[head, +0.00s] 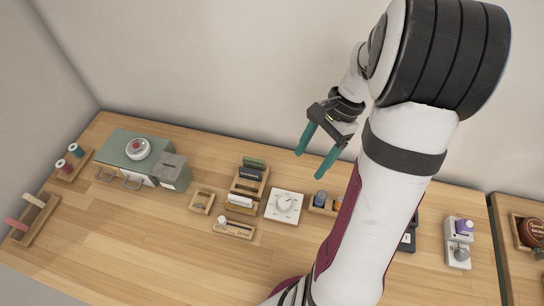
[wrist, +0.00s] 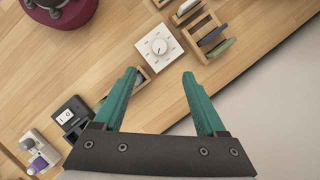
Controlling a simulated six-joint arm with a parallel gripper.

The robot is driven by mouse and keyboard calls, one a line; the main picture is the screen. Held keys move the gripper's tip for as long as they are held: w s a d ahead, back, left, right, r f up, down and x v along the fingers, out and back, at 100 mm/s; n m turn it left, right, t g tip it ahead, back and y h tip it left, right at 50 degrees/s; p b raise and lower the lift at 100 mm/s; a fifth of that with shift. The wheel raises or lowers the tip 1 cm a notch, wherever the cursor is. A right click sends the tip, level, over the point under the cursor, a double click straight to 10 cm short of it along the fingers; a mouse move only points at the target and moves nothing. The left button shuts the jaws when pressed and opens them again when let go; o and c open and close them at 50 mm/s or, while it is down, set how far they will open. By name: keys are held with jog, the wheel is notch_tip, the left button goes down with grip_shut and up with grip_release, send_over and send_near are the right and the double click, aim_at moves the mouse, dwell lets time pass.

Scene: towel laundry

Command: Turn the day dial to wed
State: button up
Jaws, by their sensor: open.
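The day dial is a white square plate with a round white knob (head: 284,203). It lies on the wooden table near the middle, and also shows above my fingertips in the wrist view (wrist: 159,46). Marks ring the knob, but the day labels and the exact setting are too small to read. My gripper (head: 310,166) has two green fingers spread apart with nothing between them. It hangs above the table, up and right of the dial in the head view, and does not touch it. The open fingers (wrist: 159,75) point toward the dial side in the wrist view.
A wooden rack (head: 246,187) with upright cards stands left of the dial, and a small holder (head: 322,204) with bottles right of it. A slider board (head: 234,229) lies in front. The front table is clear.

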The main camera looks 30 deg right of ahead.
aim_at(285, 202)
jog(key=x, duration=1.5)
grip_shut()
